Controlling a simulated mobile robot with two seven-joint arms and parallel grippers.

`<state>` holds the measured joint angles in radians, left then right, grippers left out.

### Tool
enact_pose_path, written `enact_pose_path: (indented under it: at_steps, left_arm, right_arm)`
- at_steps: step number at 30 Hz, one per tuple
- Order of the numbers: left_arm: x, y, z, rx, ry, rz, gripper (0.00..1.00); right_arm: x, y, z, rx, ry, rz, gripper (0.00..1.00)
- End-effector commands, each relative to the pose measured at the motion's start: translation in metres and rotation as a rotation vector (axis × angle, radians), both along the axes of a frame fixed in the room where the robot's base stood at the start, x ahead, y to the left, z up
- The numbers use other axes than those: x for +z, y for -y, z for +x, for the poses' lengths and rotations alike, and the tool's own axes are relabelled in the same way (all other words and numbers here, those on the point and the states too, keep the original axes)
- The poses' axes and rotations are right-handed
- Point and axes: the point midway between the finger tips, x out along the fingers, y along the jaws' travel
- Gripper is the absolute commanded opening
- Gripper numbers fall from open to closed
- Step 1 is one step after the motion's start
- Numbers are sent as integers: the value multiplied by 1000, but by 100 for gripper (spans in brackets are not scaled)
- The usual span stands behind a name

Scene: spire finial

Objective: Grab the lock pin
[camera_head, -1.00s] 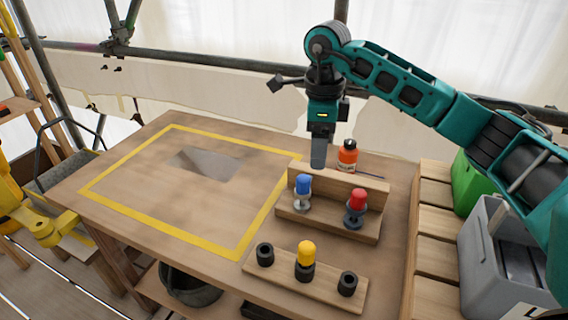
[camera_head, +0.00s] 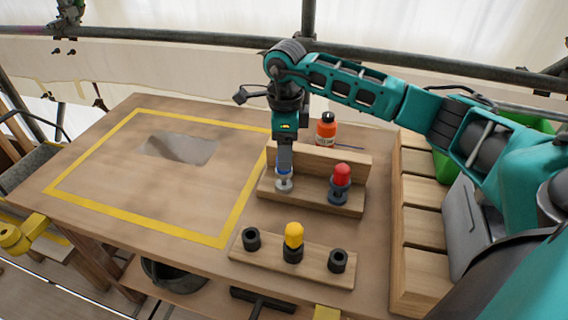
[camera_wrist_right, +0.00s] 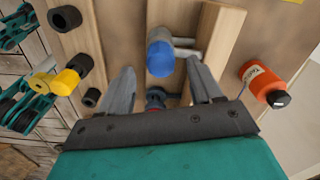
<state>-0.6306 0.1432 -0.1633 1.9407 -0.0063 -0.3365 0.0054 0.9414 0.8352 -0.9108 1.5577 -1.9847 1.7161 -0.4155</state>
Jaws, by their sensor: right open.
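A blue-headed pin with a metal base (camera_head: 284,184) stands in the wooden rack (camera_head: 315,203); its blue head (camera_wrist_right: 160,56) shows clearly in the right wrist view. A red-headed pin (camera_head: 341,178) stands to its right in the same rack. A yellow-headed pin (camera_head: 293,236) sits in the middle socket of the front block (camera_head: 272,259). Which one is the lock pin, I cannot tell. My right gripper (camera_head: 284,165) points down over the blue-headed pin and hides most of its head. In the wrist view, its open fingers (camera_wrist_right: 160,75) lie on either side of that head. My left gripper is not identifiable.
An orange bottle (camera_head: 326,130) stands behind the rack. Empty black sockets (camera_head: 251,239) flank the yellow-headed pin. The yellow-outlined table area (camera_head: 190,185) on the left is clear apart from a grey patch. A grey box (camera_head: 462,225) stands at the right.

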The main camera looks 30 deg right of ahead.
Motion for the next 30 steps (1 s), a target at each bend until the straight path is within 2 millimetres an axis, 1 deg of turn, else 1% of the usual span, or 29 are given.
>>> enact_pose_path:
  at_steps: [1, 3, 6, 9, 15, 30]
  left_arm:
    - [2, 0, 0, 0, 0, 0, 50]
    - [2, 0, 0, 0, 0, 0, 50]
    - [2, 0, 0, 0, 1, 0, 50]
    - [3, 0, 1, 0, 3, -1, 50]
    - [4, 0, 4, 0, 9, -1, 50]
    - [5, 0, 5, 1, 11, 0, 50]
  right_arm:
    - [-10, -1, 0, 0, -7, 1, 65]
    - [-20, -1, 1, -1, -4, 1, 65]
    - [-31, -1, 1, -1, -3, 1, 65]
    - [-35, -1, 1, 0, -2, 0, 65]
    - [-35, -1, 1, 0, -1, 0, 65]
    - [-35, -1, 1, -1, -1, 1, 17]
